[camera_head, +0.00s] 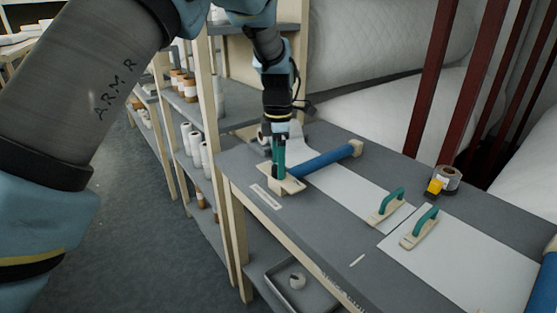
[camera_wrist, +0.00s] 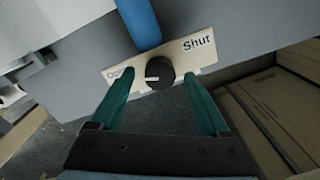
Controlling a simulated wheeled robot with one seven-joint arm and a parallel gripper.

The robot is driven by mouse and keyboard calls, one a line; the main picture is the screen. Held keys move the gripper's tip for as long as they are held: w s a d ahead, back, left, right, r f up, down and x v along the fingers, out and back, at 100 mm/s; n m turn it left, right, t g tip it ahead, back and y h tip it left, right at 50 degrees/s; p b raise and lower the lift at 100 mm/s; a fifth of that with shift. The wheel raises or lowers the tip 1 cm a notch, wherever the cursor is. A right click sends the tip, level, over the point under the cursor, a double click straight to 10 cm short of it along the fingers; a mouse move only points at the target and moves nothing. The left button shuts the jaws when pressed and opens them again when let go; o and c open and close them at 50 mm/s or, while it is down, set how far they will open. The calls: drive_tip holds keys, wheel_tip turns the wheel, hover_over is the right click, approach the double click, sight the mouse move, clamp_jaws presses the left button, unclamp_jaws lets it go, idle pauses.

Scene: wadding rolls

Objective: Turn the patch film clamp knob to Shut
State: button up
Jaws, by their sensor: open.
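The black clamp knob (camera_wrist: 160,73) sits on a pale plate (camera_wrist: 203,57) marked "Shut" at the right and "Op…" at the left, the latter partly covered by a finger. The knob's white pointer line points left, toward the "Op…" side. My gripper (camera_wrist: 158,76) is open, with one teal finger on each side of the knob; I cannot tell whether they touch it. In the head view my gripper (camera_head: 281,172) points down at the plate (camera_head: 292,186) by the near end of the blue bar (camera_head: 327,160). The knob is hidden there.
The grey table (camera_head: 300,222) carries white film sheets (camera_head: 350,188), two teal-handled tools (camera_head: 388,205) (camera_head: 421,228) and a tape roll (camera_head: 448,178) with a yellow part. Shelves with rolls (camera_head: 190,138) stand left. Dark red posts (camera_head: 433,75) rise behind the table.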

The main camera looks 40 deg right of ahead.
drive_tip(key=shift+f, duration=0.1)
clamp_jaws()
idle(0.7)
